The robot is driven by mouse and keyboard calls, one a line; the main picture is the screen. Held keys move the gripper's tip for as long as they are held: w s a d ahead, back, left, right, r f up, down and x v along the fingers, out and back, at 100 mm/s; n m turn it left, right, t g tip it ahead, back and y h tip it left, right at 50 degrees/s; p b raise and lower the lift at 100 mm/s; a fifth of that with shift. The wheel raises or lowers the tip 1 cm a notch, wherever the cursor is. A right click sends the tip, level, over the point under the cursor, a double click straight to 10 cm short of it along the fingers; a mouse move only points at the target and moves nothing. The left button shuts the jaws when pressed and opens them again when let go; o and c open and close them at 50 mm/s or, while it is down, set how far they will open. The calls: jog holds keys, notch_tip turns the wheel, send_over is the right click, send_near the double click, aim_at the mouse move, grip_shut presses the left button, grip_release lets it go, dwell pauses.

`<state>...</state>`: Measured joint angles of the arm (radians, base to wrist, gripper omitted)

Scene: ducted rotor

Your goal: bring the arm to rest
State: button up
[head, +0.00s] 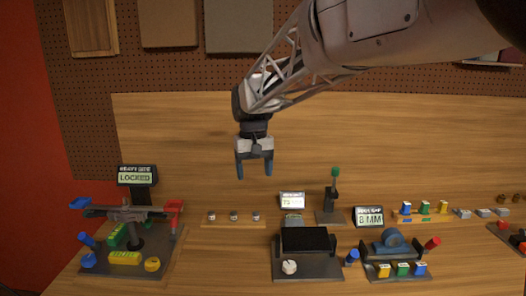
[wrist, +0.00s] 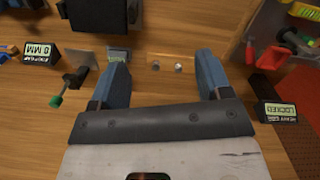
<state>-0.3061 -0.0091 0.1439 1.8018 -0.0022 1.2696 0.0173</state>
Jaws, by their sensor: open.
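My gripper (head: 254,170) hangs in front of the wooden back panel in the head view, pointing down, above the table and clear of the fixtures. Its two blue fingers are apart with nothing between them. In the wrist view my gripper (wrist: 161,72) also shows open and empty, with bare wood and small metal pieces beyond the fingertips. The rotor fixture (head: 130,225) stands at the left, its sign (head: 137,176) reading LOCKED. My arm reaches in from the upper right.
A wooden strip (head: 234,219) with 3 small metal pieces lies below my gripper. A black box fixture (head: 306,250), a green-topped lever (head: 334,195) and a blue roller fixture (head: 394,258) with an 8 MM sign (head: 369,216) stand to the right. The air around my gripper is free.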

jog(key=s+d+f+m+t, duration=0.1)
jog(key=s+d+m+t, duration=0.1)
jog(key=s+d, duration=1.3)
jog(key=s+d+f, duration=0.2)
jog(key=s+f, duration=0.1)
jog(key=s, duration=0.3)
jog(key=s+d+f+m+t, duration=0.1)
jog(key=s+d+f, duration=0.1)
jog(key=s, duration=0.5)
jog(key=s+d+f, duration=0.1)
jog(key=s+f, duration=0.2)
jog(key=s, duration=0.4)
jog(key=shift+s+d+f+m, duration=0.15)
jog(key=shift+d+f+m, duration=0.15)
jog(key=shift+d+f, duration=0.1)
